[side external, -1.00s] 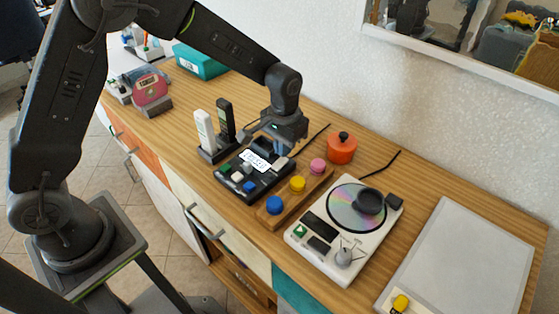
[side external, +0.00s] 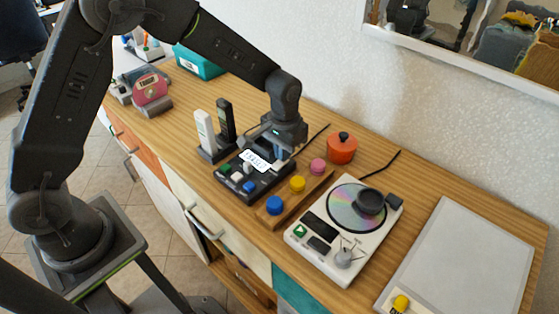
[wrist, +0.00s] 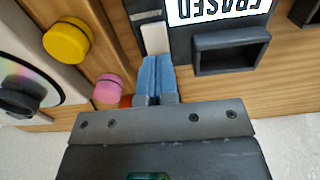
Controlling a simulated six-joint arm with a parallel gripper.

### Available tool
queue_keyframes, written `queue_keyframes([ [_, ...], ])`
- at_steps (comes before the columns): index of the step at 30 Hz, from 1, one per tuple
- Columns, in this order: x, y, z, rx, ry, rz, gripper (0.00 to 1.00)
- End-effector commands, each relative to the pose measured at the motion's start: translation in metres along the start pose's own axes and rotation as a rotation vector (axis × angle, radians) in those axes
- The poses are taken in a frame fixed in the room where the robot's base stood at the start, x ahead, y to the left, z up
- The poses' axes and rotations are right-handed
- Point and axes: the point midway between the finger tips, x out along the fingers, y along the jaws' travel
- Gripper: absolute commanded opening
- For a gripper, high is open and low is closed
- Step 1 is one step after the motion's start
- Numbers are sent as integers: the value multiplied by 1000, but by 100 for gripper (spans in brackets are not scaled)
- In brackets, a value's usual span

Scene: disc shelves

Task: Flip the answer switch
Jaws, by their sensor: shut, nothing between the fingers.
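The black answering machine (side external: 231,185) sits on the wooden counter, with several coloured buttons and a white label (side external: 254,161) that reads "ERASED", upside down in the wrist view. A pale switch lever (wrist: 155,38) shows on the machine's edge in the wrist view, beside the label. My gripper (wrist: 156,66) is shut and empty, its blue-grey fingertips together right at the lever's near end; I cannot tell whether they touch it. In the side view my gripper (side external: 281,156) is low over the machine's back right corner and hides the lever.
A wooden block with blue, yellow and pink (side external: 318,166) knobs stands close on the right, with a red pot (side external: 342,148) behind it. A disc player (side external: 325,244) is further right. Two upright handsets (side external: 205,131) stand left of the machine.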

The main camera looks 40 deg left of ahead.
Motion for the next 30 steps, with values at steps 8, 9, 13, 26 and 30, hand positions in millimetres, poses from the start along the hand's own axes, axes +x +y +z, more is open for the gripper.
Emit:
queue_keyframes([
  [8,4,0,0,0,0,0,0],
  [9,5,0,0,0,0,0,0],
  [13,7,0,0,0,0,0,0],
  [26,-8,0,0,0,2,0,0],
  [30,-19,0,0,0,1,0,0],
])
